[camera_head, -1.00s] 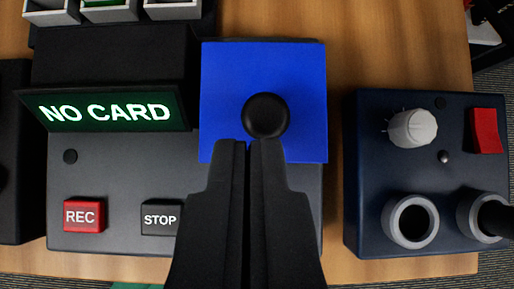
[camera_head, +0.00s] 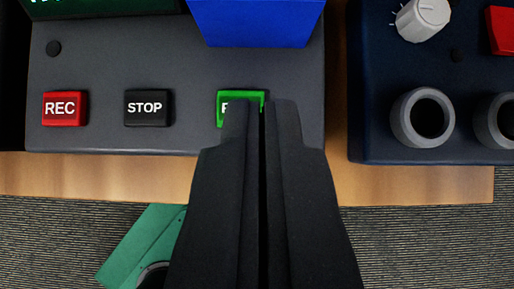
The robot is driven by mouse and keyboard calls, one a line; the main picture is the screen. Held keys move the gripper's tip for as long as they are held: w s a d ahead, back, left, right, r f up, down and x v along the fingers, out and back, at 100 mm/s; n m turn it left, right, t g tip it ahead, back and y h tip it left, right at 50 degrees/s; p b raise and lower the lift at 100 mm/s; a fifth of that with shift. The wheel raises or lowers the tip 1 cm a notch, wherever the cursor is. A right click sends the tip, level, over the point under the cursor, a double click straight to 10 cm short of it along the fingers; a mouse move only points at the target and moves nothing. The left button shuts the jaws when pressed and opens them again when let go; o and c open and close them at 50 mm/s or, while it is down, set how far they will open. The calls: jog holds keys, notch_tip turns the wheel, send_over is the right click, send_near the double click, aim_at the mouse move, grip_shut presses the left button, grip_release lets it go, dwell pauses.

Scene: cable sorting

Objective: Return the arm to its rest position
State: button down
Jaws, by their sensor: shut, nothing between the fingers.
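My gripper (camera_head: 262,106) is shut and empty, with its black fingers together, pointing up the picture from the bottom edge. Its tips overlap the lower part of a green button (camera_head: 241,96) on the grey recorder panel (camera_head: 180,70). I cannot tell whether the tips touch the button or are above it. The rest of my arm is out of view.
A red REC button (camera_head: 65,108) and a black STOP button (camera_head: 147,108) sit on the panel. A blue box (camera_head: 258,22) is above them. A dark blue unit (camera_head: 450,75) with grey sockets stands right. Past the wooden table edge (camera_head: 420,184) are carpet and a green object (camera_head: 145,240).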

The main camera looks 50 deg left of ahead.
jog(key=shift+s+d, duration=0.1)
jog(key=shift+s, duration=0.05)
jog(key=w+d+r+m+t+h, duration=0.1)
jog(key=w+d+r+m+t, duration=0.15)
jog(key=r, duration=0.65)
jog(key=w+d+r+m+t+h, duration=0.15)
jog(key=d+r, duration=0.25)
jog(key=r, duration=0.5)
jog(key=w+d+r+m+t+h, duration=0.1)
jog(key=w+d+r, duration=0.15)
jog(key=r, duration=0.65)
jog(key=s+a+r+m+t, duration=0.1)
jog(key=s+r, duration=0.2)
jog(key=r, duration=0.6)
jog(key=s+a+r+m+t+h, duration=0.1)
jog(key=s+r, duration=0.2)
jog(key=r, duration=0.6)
jog(key=s+a+r+t, duration=0.1)
jog(key=s+r+t, duration=0.1)
jog(key=r, duration=0.7)
jog(key=shift+s+r+m, duration=0.35)
jog(key=shift+s+m, duration=0.05)
jog(key=shift+s, duration=0.4)
jog(key=shift+h, duration=0.25)
